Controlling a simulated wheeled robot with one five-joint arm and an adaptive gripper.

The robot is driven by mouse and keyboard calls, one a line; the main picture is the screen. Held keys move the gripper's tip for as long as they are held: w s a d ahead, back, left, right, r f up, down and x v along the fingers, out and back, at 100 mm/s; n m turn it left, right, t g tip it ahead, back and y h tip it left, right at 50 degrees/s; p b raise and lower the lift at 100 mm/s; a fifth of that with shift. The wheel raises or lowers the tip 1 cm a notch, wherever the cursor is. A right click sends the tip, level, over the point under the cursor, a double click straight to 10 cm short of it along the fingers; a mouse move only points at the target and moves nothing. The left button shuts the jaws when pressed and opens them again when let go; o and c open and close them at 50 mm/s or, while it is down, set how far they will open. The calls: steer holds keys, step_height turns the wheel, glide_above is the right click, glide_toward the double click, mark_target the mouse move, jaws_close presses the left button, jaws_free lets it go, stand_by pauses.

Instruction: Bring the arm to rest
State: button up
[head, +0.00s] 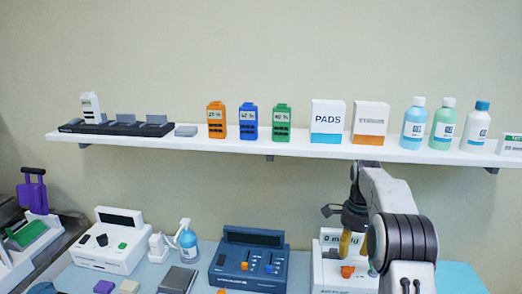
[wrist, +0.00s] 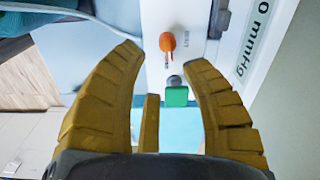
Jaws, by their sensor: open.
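My gripper (head: 353,246) has yellow-brown fingers and is at the lower right in the head view, in front of a white device (head: 326,284). My arm reaches up and bends down to it, hiding part of the device. In the wrist view the fingers of my gripper (wrist: 163,58) are spread apart with nothing held between them. I cannot tell the gap between the fingertips and the device.
A white shelf (head: 300,149) above holds bottles, boxes and coloured packs. A purple-handled item (head: 33,190) is at far left. The wall above the shelf is bare.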

steer(key=s+a+r+n+t, duration=0.1)
steer(key=s+a+r+n, duration=0.3)
steer(key=s+r, duration=0.25)
steer(key=s+a+r+n+t, duration=0.1)
steer(key=s+a+r+n, duration=0.25)
steer(key=s+r, duration=0.35)
steer(key=s+a+f+n, duration=0.1)
steer(key=s+f+n, duration=0.1)
steer(key=s, duration=0.5)
steer(key=s+a+f+n+t, duration=0.1)
steer(key=s+n, duration=0.3)
steer(key=s, duration=0.3)
steer(key=s+a+f+n+t, duration=0.1)
steer(key=s+a+f+n, duration=0.1)
steer(key=s+n, duration=0.2)
steer(key=s, duration=0.3)
steer(key=shift+s+f, duration=0.15)
steer(key=shift+f, duration=0.15)
